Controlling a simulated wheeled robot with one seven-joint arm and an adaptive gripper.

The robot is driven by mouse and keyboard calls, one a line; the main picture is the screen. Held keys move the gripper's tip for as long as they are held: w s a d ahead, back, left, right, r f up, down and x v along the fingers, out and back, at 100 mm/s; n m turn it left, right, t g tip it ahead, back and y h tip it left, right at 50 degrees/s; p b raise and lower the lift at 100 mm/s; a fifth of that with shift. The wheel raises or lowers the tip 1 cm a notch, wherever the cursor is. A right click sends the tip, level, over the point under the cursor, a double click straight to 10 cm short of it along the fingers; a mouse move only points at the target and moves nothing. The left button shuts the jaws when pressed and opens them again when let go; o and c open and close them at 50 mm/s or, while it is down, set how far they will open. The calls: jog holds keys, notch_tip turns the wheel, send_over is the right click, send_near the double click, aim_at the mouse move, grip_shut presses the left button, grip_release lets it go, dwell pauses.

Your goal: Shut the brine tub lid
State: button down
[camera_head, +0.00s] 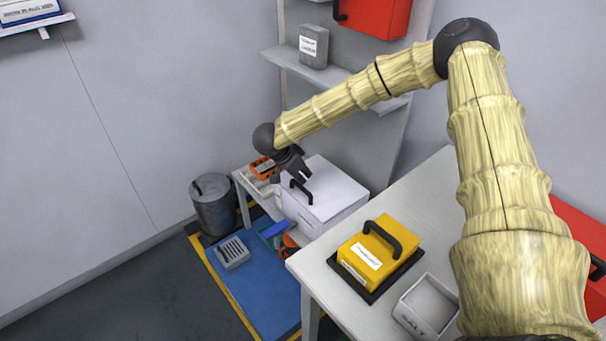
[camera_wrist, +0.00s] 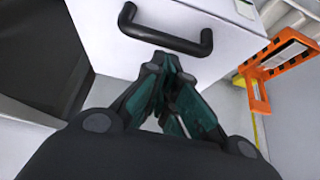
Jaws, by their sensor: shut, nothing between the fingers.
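The white box with a flat white lid (camera_head: 335,188), which I take for the brine tub, stands on a low table beyond the bench. Its black handle (camera_head: 302,191) is near the left edge of the lid. My gripper (camera_head: 303,177) is shut and empty, just above the lid by the handle. In the wrist view the handle (camera_wrist: 165,38) lies just beyond my closed fingertips (camera_wrist: 170,62), on the white surface (camera_wrist: 115,60). I cannot tell whether the fingers touch it. The lid appears to lie flat on the box, but a small gap could be hidden.
A yellow box (camera_head: 366,256) on a black tray and an open grey salt box (camera_head: 426,305) stand on the nearer bench. An orange tool (camera_wrist: 285,58) lies beside the tub. A grey bin (camera_head: 214,205) and blue mat (camera_head: 262,290) are on the floor.

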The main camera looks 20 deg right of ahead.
aim_at(300, 188)
jog(key=shift+f, duration=0.1)
jog(key=shift+a+f+h, duration=0.3)
jog(key=shift+a+f, duration=0.05)
jog(key=shift+f, duration=0.35)
jog(key=shift+s+a+f, duration=0.15)
jog(key=shift+s+f, duration=0.2)
jog(key=shift+f, duration=0.15)
jog(key=shift+s+a, duration=0.1)
jog(key=shift+p, duration=0.3)
jog(key=a+r+p, duration=0.3)
jog(key=a+r, duration=0.1)
jog(key=r, duration=0.9)
jog(key=shift+s+r, duration=0.2)
